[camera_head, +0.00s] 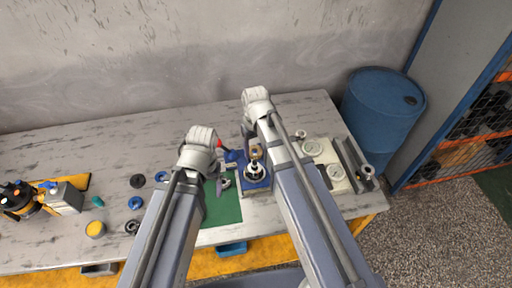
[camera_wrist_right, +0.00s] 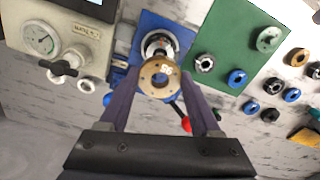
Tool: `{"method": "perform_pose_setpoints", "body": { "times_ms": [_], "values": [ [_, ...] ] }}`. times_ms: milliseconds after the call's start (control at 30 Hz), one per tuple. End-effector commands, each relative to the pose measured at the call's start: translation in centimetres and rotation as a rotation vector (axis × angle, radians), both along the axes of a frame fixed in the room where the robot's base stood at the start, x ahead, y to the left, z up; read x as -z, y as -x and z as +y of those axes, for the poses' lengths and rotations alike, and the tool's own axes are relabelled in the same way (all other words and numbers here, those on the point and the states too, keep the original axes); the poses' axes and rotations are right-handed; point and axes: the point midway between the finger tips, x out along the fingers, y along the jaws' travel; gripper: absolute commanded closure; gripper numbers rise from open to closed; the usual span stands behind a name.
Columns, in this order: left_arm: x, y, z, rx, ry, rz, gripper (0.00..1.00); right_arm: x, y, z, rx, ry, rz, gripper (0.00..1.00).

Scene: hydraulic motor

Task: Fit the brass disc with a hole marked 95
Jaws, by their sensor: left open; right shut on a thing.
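The brass disc with a hole (camera_wrist_right: 159,78) is held between the two fingers of my right gripper (camera_wrist_right: 160,88) in the right wrist view. It also shows small in the head view (camera_head: 256,152). Any number on it is too small to read. Just beyond it is a silver and black round motor part (camera_wrist_right: 158,45) on a blue base (camera_wrist_right: 148,20); in the head view this part (camera_head: 255,174) sits just in front of the disc. I cannot tell whether disc and part touch. My left gripper (camera_head: 223,184) is open and empty above the green mat (camera_head: 225,207).
A pale gauge panel (camera_head: 325,162) stands right of the blue base. Several black and blue rings lie at left, with a yellow-topped round part (camera_head: 95,228). An orange and black machine (camera_head: 20,198) is at far left. A blue barrel (camera_head: 383,105) stands beyond the table.

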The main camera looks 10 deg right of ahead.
Motion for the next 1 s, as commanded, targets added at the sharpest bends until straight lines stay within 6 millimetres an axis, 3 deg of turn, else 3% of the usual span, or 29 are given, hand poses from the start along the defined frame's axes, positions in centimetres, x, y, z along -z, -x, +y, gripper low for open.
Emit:
{"method": "perform_pose_setpoints", "body": {
  "times_ms": [500, 1000],
  "values": [
    [3.3, 0.0, 0.0, -0.001, 0.000, 0.000, 0.20, 3.3, 0.0, 0.0, 0.001, 0.000, 0.000, 1.00],
    [3.3, 0.0, 0.0, -0.001, 0.000, 0.000, 0.20, 3.3, 0.0, 0.0, 0.001, 0.000, 0.000, 1.00]
  ]
}}
